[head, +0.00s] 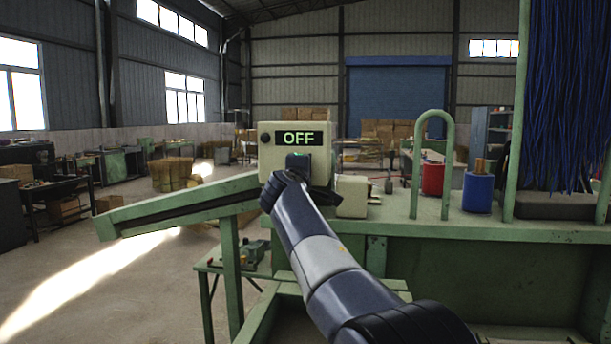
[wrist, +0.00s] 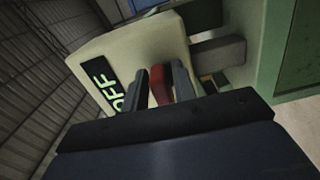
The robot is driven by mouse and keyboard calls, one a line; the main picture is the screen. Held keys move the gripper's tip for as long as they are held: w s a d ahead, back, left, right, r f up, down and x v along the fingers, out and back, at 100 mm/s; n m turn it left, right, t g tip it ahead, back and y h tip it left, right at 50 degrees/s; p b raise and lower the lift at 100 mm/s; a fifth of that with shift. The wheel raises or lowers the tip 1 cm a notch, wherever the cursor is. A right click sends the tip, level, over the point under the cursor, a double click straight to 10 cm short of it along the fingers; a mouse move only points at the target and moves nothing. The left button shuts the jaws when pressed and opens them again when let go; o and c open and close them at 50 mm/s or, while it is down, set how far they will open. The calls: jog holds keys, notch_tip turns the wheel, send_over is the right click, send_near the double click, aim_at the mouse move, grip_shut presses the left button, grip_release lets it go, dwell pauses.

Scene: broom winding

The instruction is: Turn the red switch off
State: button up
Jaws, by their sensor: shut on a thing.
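The switch box (head: 268,158) is a cream box on the green machine, with a lit display (head: 298,139) reading OFF. The box also fills the middle of the wrist view (wrist: 150,52), tilted. The red switch (wrist: 160,84) sits on the box face beside the display. My gripper (wrist: 161,82) is shut on the red switch, one dark finger on each side of it. In the head view my arm and wrist cover the switch and the lower part of the box face.
A green sloping chute (head: 175,207) extends left from the box. A green hoop (head: 434,160), a red can (head: 432,180) and a blue can (head: 478,192) stand on the green machine top (head: 500,226) at right. Blue bristles (head: 565,90) hang at far right.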

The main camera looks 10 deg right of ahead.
jog(key=o, duration=0.7)
jog(key=b+v, duration=0.3)
jog(key=v, duration=0.7)
jog(key=shift+s+a, duration=0.15)
jog(key=shift+s, duration=0.2)
jog(key=shift+w, duration=0.1)
jog(key=p+x, duration=0.3)
jog(key=x, duration=0.7)
jog(key=shift+w, duration=0.35)
jog(key=shift+s, duration=0.1)
